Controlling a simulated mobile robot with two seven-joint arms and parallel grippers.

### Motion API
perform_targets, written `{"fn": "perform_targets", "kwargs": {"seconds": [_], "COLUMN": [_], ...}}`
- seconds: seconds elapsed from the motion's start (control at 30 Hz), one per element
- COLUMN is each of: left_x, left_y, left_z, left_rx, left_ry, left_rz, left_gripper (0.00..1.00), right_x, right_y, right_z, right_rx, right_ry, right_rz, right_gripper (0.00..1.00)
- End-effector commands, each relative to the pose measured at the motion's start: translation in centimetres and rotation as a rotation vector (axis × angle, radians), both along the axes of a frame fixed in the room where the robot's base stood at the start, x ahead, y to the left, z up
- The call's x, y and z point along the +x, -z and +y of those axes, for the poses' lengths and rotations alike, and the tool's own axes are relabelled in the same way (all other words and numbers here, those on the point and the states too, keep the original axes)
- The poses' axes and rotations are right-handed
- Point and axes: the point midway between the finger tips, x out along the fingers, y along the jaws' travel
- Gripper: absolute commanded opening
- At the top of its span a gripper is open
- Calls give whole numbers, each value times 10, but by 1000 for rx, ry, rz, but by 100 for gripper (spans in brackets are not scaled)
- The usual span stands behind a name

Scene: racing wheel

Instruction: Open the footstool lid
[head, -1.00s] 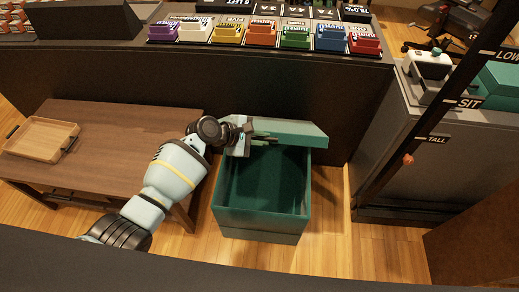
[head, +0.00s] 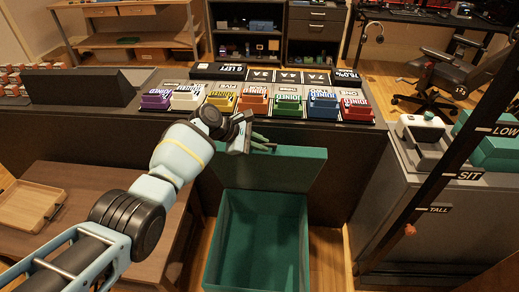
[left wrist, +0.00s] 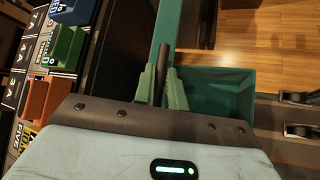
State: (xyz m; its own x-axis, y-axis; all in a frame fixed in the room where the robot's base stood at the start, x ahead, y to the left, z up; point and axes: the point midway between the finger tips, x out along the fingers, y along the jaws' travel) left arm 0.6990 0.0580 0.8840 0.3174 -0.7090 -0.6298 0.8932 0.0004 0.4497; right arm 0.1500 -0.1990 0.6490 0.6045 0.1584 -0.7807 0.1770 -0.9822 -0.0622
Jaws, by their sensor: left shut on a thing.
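The green footstool (head: 258,245) stands on the floor in front of the dark counter, its hollow inside showing and empty. Its lid (head: 285,172) is raised at the back, roughly upright, with its broad face toward me. My left gripper (head: 263,146) is at the lid's upper left edge, shut on it. In the left wrist view the two green fingers (left wrist: 163,90) close on a narrow dark strip of the lid (left wrist: 163,65). The box interior (left wrist: 225,90) shows beside them. My right gripper is in neither view.
A wooden bench with a tray (head: 32,205) stands left of the footstool. The counter (head: 350,160) with several coloured blocks is close behind the lid. A grey cabinet (head: 430,220) and a dark marked post (head: 448,175) stand to the right.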

Motion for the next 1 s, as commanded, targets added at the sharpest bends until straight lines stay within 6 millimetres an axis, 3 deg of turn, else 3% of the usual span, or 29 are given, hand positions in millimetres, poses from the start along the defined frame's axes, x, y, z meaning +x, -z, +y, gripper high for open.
{"fn": "perform_targets", "kwargs": {"seconds": [0.43,0.47,0.6,1.0], "left_x": [1,1,1,-1], "left_y": [1,1,1,-7], "left_z": [1,1,1,6], "left_rx": [4,4,4,3], "left_ry": [-4,-3,-2,-1], "left_rz": [0,1,1,-1], "left_gripper": [0,15,33,34], "right_x": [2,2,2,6], "right_y": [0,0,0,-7], "right_z": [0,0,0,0], "right_rx": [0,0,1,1], "right_ry": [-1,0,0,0], "right_rz": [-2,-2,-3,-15], "right_gripper": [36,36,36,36]}}
